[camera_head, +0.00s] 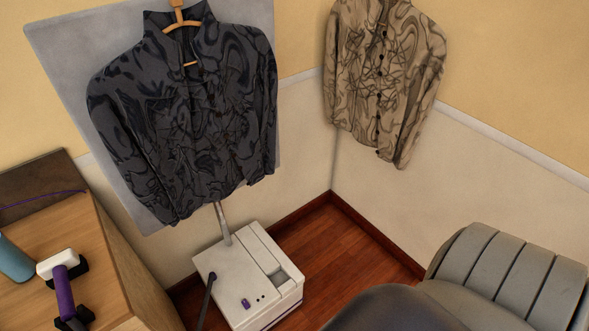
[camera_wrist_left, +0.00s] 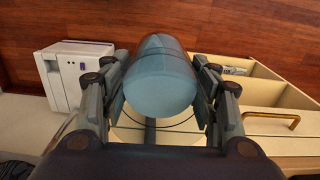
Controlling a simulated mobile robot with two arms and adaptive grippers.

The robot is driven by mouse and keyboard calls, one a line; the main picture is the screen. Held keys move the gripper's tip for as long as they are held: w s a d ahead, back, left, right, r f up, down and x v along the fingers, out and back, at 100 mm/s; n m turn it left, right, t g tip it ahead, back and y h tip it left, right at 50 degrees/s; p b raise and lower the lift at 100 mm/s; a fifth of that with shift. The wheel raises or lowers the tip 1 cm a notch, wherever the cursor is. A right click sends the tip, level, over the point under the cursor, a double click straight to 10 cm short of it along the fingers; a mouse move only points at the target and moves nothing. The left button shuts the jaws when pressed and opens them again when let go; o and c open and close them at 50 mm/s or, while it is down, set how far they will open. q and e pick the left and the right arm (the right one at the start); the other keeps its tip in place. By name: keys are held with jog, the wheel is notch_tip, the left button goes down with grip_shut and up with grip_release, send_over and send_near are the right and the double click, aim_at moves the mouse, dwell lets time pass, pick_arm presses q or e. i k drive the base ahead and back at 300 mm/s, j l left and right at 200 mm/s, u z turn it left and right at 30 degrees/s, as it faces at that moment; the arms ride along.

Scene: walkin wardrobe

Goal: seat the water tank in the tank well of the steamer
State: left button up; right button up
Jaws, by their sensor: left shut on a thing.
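The water tank, a translucent blue cylinder (camera_wrist_left: 163,85), is between the fingers of my left gripper (camera_wrist_left: 161,66) in the left wrist view. The fingers are shut on its sides. A blue rounded shape (camera_head: 14,258) shows at the left edge of the head view; I cannot tell for sure that it is the same tank. The steamer (camera_head: 247,283) is a white box on the floor with a pole and a dark hose; it also shows at the left in the left wrist view (camera_wrist_left: 68,68), apart from the tank. My right gripper is not in view.
A wooden cabinet (camera_head: 120,257) at the left bears a white and purple steamer head (camera_head: 65,285). A dark patterned shirt (camera_head: 190,110) hangs above the steamer. A tan shirt (camera_head: 385,75) hangs on the wall. A grey padded seat (camera_head: 510,275) stands right. Bare floor lies right of the steamer.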

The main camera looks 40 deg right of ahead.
aim_at(248, 264)
jog(key=i+l, duration=0.1)
jog(key=l, duration=0.7)
jog(key=i+l, duration=0.1)
jog(key=l, duration=0.7)
jog(key=i+l, duration=0.1)
jog(key=l, duration=0.35)
jog(key=i+l, duration=0.15)
jog(key=l, duration=0.3)
